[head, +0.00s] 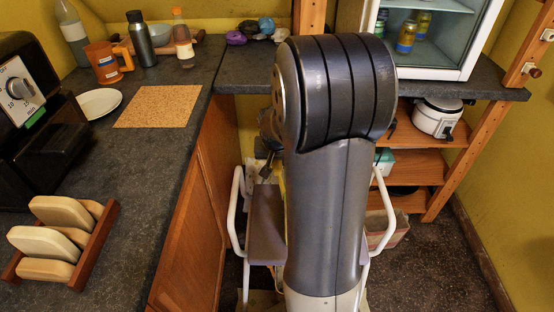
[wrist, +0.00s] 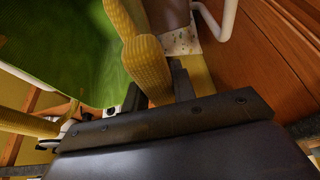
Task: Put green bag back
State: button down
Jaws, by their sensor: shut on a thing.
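The green bag (wrist: 62,50) fills the upper left of the wrist view. A thick yellow woven strap (wrist: 145,65) runs down from the top beside the green. My gripper (wrist: 155,90) is shut on this strap, with a dark finger on either side. The bag's full outline and its underside are out of frame. In the head view my own arm covers the middle, and the bag cannot be made out there.
A step stool (head: 238,215) with white rails stands below my arm. The left counter (head: 150,150) holds a cork mat (head: 160,106), a plate (head: 99,103) and a rack of boards (head: 95,245). Shelves (head: 410,163) with a rice cooker (head: 438,117) stand right. Floor at lower right is clear.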

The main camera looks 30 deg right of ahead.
jog(key=c, duration=1.2)
grip_release()
jog(key=shift+o, duration=0.2)
jog(key=shift+r, duration=0.45)
jog(key=p+v, duration=0.1)
jog(key=v, duration=1)
jog(key=shift+s+a+r+p, duration=0.1)
jog(key=shift+s+r+p, duration=0.05)
jog(key=shift+p, duration=0.2)
